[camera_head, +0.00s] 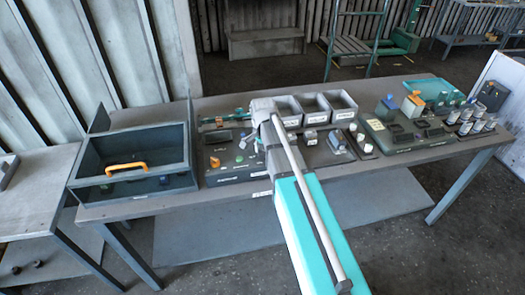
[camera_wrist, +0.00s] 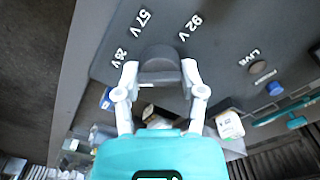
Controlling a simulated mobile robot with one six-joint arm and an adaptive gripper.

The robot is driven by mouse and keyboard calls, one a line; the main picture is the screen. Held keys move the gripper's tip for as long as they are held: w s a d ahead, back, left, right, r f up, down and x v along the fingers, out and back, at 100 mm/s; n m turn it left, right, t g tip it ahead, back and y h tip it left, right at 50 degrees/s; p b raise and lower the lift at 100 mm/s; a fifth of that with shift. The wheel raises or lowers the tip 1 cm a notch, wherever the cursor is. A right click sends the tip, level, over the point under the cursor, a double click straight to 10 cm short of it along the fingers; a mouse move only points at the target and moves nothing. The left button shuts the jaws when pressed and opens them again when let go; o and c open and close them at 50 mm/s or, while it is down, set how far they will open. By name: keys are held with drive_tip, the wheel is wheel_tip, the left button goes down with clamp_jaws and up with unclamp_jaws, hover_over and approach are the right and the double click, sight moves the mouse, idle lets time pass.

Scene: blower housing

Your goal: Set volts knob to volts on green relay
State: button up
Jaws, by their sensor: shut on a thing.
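The volts knob (camera_wrist: 160,75) is dark and rounded, on a grey panel (camera_wrist: 225,55) printed 26 V, 57 V and 92 V around it. My gripper (camera_wrist: 160,68) is shut on the knob, with one pale finger at each side. I cannot tell clearly which mark the knob points to. In the head view my arm crosses the table and partly hides the control panel (camera_head: 225,179). I cannot pick out the green relay or read any volts on it.
In the head view, a dark box with an orange handle (camera_head: 126,167) stands left and grey bins (camera_head: 344,113) stand behind. Several small parts crowd the table's right side.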

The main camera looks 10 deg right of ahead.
drive_tip(key=shift+m, duration=0.8)
drive_tip(key=o, duration=1.2)
drive_tip(key=shift+c, duration=0.2)
